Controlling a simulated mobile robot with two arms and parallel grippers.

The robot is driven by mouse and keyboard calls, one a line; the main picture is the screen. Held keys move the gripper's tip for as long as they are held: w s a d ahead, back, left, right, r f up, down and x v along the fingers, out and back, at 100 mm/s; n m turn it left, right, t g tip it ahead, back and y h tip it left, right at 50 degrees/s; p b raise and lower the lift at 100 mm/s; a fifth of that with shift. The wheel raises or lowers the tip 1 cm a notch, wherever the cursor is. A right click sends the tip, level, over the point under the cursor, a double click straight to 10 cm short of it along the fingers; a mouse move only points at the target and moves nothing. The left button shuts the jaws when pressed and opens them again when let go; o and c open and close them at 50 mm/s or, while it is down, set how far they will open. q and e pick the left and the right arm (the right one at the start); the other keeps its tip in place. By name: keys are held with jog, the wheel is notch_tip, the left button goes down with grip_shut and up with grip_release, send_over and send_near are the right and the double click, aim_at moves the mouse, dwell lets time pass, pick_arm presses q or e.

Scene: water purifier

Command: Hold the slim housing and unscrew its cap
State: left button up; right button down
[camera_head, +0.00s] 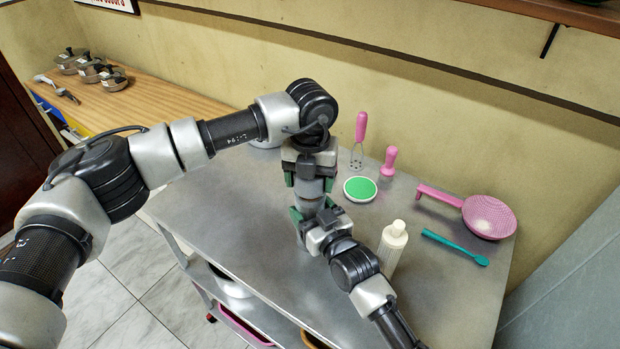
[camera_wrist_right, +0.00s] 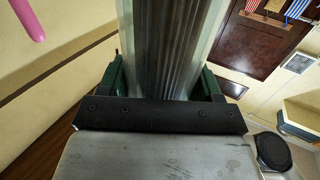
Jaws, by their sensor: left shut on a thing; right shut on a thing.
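The slim housing (camera_wrist_right: 172,45) shows in the right wrist view as a clear upright tube with a dark ribbed core. My right gripper (camera_wrist_right: 168,90) is shut around it, with a green-padded finger on each side. In the head view the right gripper (camera_head: 313,210) comes in from the lower right and hides most of the housing. My left gripper (camera_head: 309,183) reaches down from above, directly over the right one, and is shut on the top of the housing. The cap is largely hidden between the left fingers, so I cannot tell whether it has turned.
A cream ribbed bottle (camera_head: 391,246) stands right of my right gripper. Pots (camera_head: 90,70) stand on the wooden counter.

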pick_arm(q)
jog(key=shift+r, duration=0.9)
jog(key=shift+r, duration=2)
pick_arm(e)
jog(key=shift+c, duration=0.5)
grip_release()
